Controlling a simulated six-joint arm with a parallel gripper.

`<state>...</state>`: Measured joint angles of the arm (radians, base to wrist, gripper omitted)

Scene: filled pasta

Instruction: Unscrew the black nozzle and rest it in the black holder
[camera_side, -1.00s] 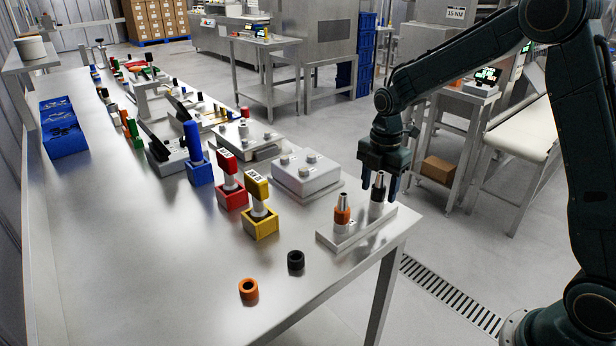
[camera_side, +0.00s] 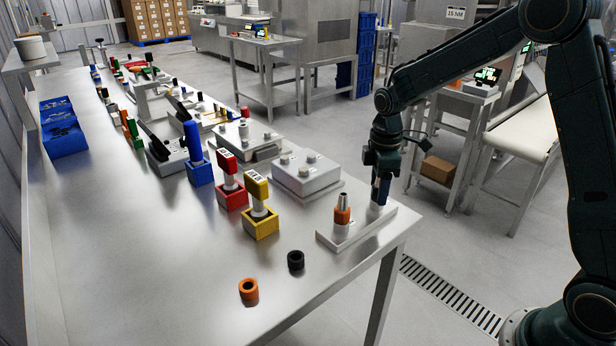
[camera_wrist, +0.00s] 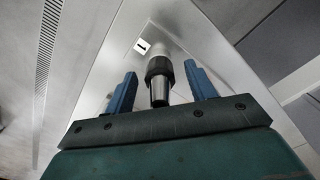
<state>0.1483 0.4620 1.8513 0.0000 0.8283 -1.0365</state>
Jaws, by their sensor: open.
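The black nozzle (camera_wrist: 159,80) stands upright on its post on the light base plate (camera_side: 338,240), with a black collar and a metal tip. In the wrist view it sits between the two blue fingers of my gripper (camera_wrist: 160,90), with a gap on each side. In the side view my gripper (camera_side: 380,188) is down around the nozzle and hides most of it. The fingers are open. The black holder (camera_side: 296,260) is an empty ring on the table at the front. The orange nozzle (camera_side: 342,212) stands on the same plate, left of my gripper.
An orange ring holder (camera_side: 249,290) lies left of the black one. A yellow block fixture (camera_side: 261,222), a red one (camera_side: 232,192) and a grey box with knobs (camera_side: 306,176) stand behind. The table's front left is bare. The table's right edge is close to the plate.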

